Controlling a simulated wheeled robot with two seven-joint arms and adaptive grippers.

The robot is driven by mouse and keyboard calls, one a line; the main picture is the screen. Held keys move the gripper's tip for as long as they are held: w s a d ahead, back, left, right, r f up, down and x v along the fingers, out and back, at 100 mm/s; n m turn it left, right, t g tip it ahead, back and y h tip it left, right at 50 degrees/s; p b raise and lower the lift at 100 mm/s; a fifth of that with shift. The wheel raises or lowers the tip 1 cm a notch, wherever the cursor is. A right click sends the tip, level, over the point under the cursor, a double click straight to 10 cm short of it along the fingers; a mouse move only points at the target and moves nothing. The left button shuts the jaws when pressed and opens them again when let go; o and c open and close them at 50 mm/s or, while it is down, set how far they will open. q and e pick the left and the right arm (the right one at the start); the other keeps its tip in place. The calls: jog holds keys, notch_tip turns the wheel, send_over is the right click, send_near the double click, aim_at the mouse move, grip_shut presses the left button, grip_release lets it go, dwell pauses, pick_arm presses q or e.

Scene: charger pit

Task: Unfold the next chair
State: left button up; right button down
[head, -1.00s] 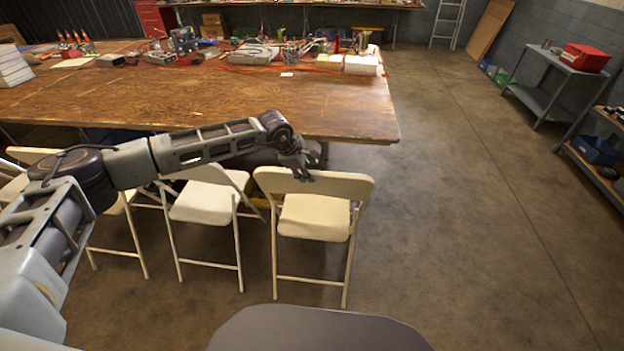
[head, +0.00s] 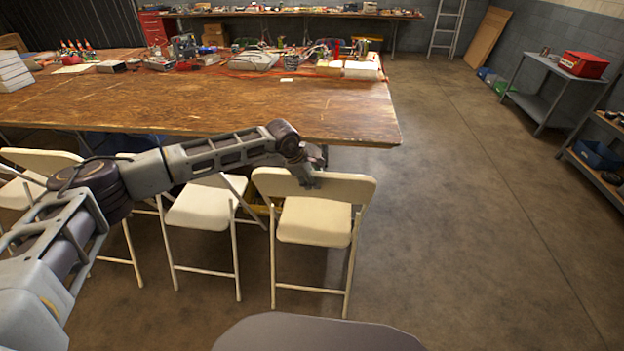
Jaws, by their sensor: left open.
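Another cream chair (head: 40,160) stands further left, also partly covered by the arm. My left gripper (head: 310,181) is at the top edge of the right-hand chair's backrest, with its fingers pointing down over it. It is open; whether it touches the backrest is hard to tell. My right gripper is out of view.
The table top holds electronics and tools toward its far side. A grey cart (head: 553,85) with a red box (head: 584,61) and a shelf (head: 597,160) stand along the right wall. The concrete floor right of the chairs is clear.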

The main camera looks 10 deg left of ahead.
pick_arm(q)
jog(key=shift+d+f, duration=0.1)
jog(key=shift+f, duration=0.05)
dwell(0.3)
grip_shut()
grip_release()
dwell(0.3)
